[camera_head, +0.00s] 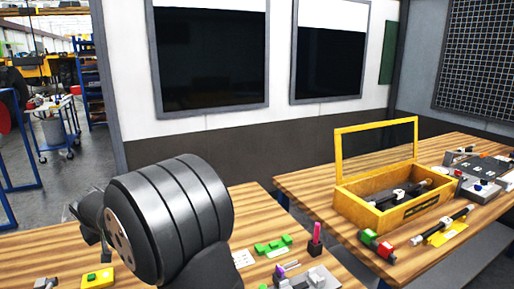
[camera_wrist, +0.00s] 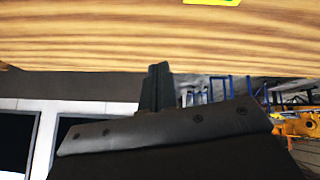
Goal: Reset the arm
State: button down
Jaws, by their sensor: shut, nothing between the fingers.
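My arm stands in the lower left of the head view, with a large dark grey banded wrist link closest to the camera. My gripper (camera_head: 92,232) is partly hidden behind this link and hangs over the left wooden table (camera_head: 30,252). In the wrist view, the dark fingers of my gripper (camera_wrist: 157,80) are together with nothing between them. The wrist picture is upside down, with the table top across its upper part. The fingertips are apart from any object.
A yellow box with a green button (camera_head: 98,278) lies on the left table below my gripper. Green parts (camera_head: 273,245) and a pink marker (camera_head: 315,238) are right of my arm. An open yellow case (camera_head: 392,212) stands on the right table (camera_head: 310,185). A gap separates the tables.

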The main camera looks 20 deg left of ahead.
jog(key=w+d+r+m+g+h, duration=0.2)
jog(key=w+d+m+g, duration=0.1)
jog(key=d+m, duration=0.65)
jog(key=w+d+r+m+g+h, duration=0.2)
jog(key=w+d+r+m+h, duration=0.15)
jog(key=d+m, duration=0.6)
jog(key=s+a+f+n+t+y, duration=0.1)
jog(key=a+f+n+t+y, duration=0.1)
jog(key=a+f+n, duration=0.3)
jog(key=shift+s+a+n+t, duration=0.3)
jog(key=shift+a+n+t, duration=0.4)
jog(key=shift+a+n, duration=1.65)
jog(key=shift+a+m+y, duration=0.25)
jog(key=shift+a+m, duration=0.05)
jog(key=shift+m, duration=0.15)
jog(key=w+d+r+m+g+h, duration=0.1)
jog(key=d+r+m+g, duration=0.1)
jog(key=d+m, duration=0.5)
jog(key=shift+w+r+m+g+h, duration=0.2)
jog(key=shift+r+m+g+h, duration=0.1)
jog(key=shift+r+m, duration=0.2)
